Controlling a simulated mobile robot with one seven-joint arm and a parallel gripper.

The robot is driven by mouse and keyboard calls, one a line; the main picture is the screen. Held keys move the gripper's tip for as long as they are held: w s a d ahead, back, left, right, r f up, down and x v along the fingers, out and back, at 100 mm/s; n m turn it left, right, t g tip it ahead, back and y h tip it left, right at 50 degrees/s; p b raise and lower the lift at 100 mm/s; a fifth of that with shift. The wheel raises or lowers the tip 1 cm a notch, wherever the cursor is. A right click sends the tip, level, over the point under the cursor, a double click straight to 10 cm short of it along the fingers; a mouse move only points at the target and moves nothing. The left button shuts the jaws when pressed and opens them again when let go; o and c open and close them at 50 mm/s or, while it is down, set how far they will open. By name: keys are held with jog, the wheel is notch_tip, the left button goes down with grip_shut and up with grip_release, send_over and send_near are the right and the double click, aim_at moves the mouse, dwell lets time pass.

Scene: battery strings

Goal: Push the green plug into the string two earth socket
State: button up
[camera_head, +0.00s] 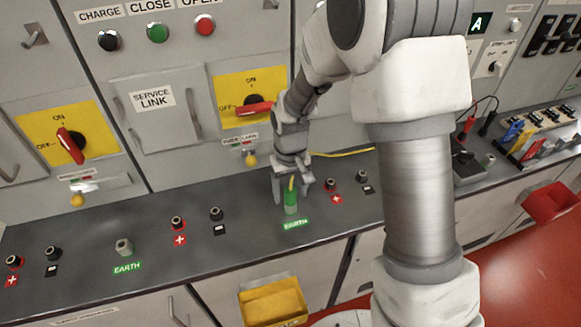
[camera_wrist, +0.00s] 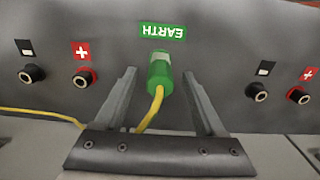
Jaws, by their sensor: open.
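The green plug (camera_head: 291,203) stands upright at the right-hand earth position on the grey bench, behind a green EARTH label (camera_head: 295,224). A yellow cable leaves its top. My gripper (camera_head: 292,190) is open above the plug, with one finger on each side. In the wrist view the green plug (camera_wrist: 159,72) lies between the spread fingertips of my gripper (camera_wrist: 159,78), with a gap on both sides. I see no label that names string two.
Another earth socket (camera_head: 124,247) stands empty to the left. Red-marked and black-marked terminals flank both earth positions, such as one red-marked terminal (camera_head: 177,223). Yellow-plated rotary switches (camera_head: 245,98) rise on the panel behind. A yellow bin (camera_head: 273,303) hangs below the bench edge.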

notch_tip(320, 180, up, 16)
jog(key=shift+r, duration=0.25)
jog(key=shift+d+p, duration=0.1)
jog(key=shift+p, duration=0.2)
jog(key=s+d+r+m+t, duration=0.1)
jog(key=s+d+r, duration=0.3)
jog(key=s, duration=0.5)
jog(key=s+d+r+m+t, duration=0.2)
jog(key=s+d+r+t, duration=0.2)
jog(key=s+d, duration=0.4)
jog(key=shift+s+d+r+t, duration=0.15)
jog(key=shift+s+r+t, duration=0.15)
jog(key=shift+s+r, duration=0.5)
jog(key=shift+f, duration=0.1)
